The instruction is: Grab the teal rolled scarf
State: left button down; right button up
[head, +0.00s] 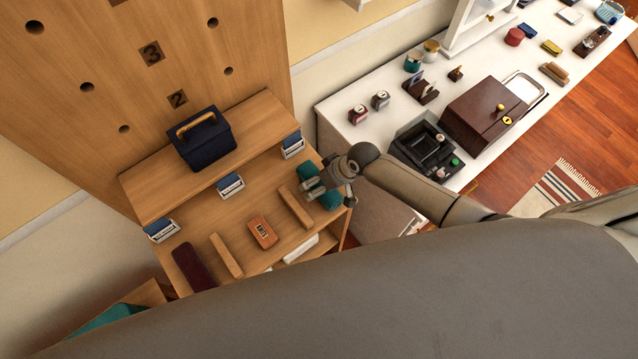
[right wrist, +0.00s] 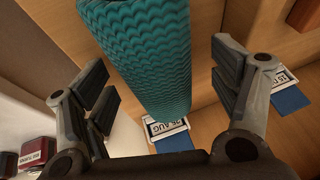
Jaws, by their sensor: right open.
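The teal rolled scarf (head: 329,199) lies at the right end of the wooden shelf in the head view, partly covered by my right gripper (head: 312,186). In the right wrist view the ribbed scarf (right wrist: 148,50) stretches from the top edge down between the two fingers. My right gripper (right wrist: 160,88) is open, with one finger on each side of the scarf. Gaps show between the scarf and both fingers. My left gripper is not in view.
Wooden dividers (head: 296,208) separate the shelf's slots. An orange box (head: 262,232) and a dark maroon roll (head: 193,267) lie further left. Card holders (head: 230,185) and a navy case (head: 203,140) stand behind. A white counter (head: 345,112) holds several items at right.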

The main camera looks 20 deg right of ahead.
jog(key=shift+c, duration=0.5)
jog(key=c, duration=1.1)
jog(key=shift+o, duration=0.2)
jog(key=shift+r, duration=0.1)
